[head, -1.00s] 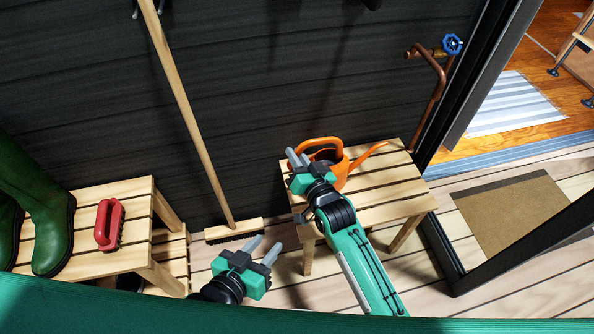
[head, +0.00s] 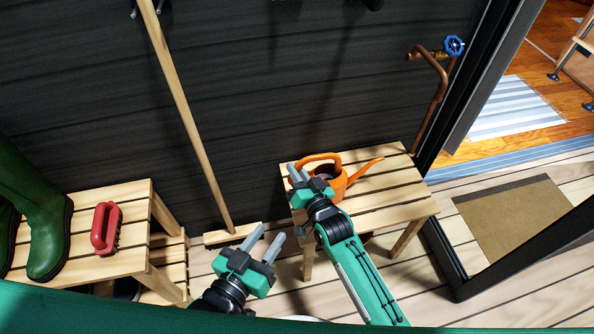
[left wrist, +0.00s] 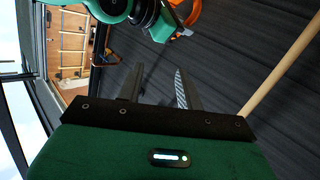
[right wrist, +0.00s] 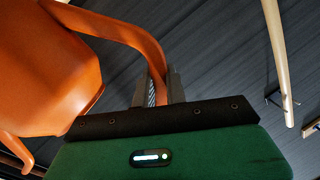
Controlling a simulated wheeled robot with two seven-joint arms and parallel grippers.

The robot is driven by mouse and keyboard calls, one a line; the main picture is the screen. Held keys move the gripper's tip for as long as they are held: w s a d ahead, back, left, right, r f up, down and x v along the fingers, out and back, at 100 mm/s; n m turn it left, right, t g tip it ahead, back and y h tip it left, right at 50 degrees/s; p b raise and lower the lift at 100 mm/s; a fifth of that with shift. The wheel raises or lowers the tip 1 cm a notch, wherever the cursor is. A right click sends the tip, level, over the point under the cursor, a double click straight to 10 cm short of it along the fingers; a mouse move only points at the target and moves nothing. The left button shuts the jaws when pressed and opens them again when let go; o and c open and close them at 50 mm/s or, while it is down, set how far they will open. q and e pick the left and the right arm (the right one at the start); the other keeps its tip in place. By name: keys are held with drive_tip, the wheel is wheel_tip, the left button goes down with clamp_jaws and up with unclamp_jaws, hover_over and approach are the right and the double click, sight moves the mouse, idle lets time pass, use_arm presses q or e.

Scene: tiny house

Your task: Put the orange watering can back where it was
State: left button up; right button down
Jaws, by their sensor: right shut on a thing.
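The orange watering can (head: 334,187) is upright over the left part of the right slatted wooden stool (head: 385,211), its spout pointing right. Whether its base touches the slats is hidden. My right gripper (head: 298,172) is shut on its handle, on the can's left side. In the right wrist view the handle (right wrist: 150,50) runs between the fingers (right wrist: 163,88), with the can's body (right wrist: 45,75) at left. My left gripper (head: 266,242) is open and empty, left of the stool. Its spread fingers (left wrist: 158,88) also show in the left wrist view.
A broom (head: 190,115) leans on the dark wall (head: 310,70) between the stools. The left slatted bench (head: 105,266) holds green boots (head: 45,215) and a red brush (head: 104,228). A copper pipe with a blue valve (head: 454,45) stands right, beside the doorway. The stool's right side is clear.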

drive_tip(key=c, duration=1.4)
unclamp_jaws()
drive_tip(key=shift+c, duration=0.2)
